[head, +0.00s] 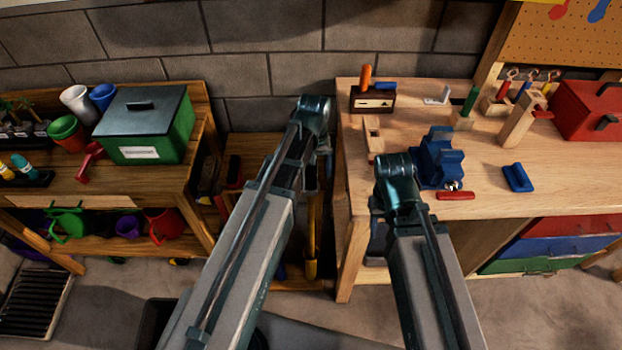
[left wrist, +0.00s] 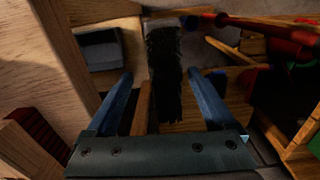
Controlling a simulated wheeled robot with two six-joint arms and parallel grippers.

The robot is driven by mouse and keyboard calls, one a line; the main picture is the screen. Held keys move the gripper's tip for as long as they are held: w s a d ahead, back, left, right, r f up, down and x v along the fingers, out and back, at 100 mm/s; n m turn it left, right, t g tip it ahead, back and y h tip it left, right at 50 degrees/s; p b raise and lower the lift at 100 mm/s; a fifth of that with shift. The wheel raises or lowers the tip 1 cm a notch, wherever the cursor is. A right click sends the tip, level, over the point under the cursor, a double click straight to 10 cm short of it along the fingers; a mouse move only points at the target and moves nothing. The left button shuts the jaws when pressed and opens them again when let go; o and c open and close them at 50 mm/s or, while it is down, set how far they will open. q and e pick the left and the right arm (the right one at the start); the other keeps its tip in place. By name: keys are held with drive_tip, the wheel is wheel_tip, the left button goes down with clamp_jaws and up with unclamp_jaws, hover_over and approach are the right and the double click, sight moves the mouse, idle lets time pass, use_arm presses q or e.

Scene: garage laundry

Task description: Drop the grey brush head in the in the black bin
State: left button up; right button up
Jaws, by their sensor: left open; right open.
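In the left wrist view a dark grey, bristly brush head (left wrist: 165,75) stands out between and beyond the two blue fingers of my left gripper (left wrist: 160,95). The gripper is open, with a gap visible on the brush's right side; I cannot tell whether anything touches. A wooden strip (left wrist: 143,107) lies just left of the brush head. In the head view my left arm reaches into the gap between the two benches, and its gripper is hidden. My right arm reaches to the right bench's left edge, its gripper out of sight. A dark, bin-like shape (head: 152,318) shows at the lower left, partly hidden.
The right workbench (head: 560,195) carries a blue vise (head: 440,158), a red toolbox (head: 590,110) and small tools. The left wooden bench (head: 190,190) holds a green box (head: 148,125) and several cups. Long-handled tools, one yellow (head: 311,235), stand in the narrow gap.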

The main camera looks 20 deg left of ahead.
use_arm(q)
drive_tip(key=f+b, duration=0.5)
drive_tip(key=shift+a+f, duration=0.15)
drive_tip(key=shift+a, duration=0.25)
clamp_jaws()
drive_tip(key=shift+r, duration=0.2)
wheel_tip(320, 180, up, 10)
drive_tip(key=p, duration=1)
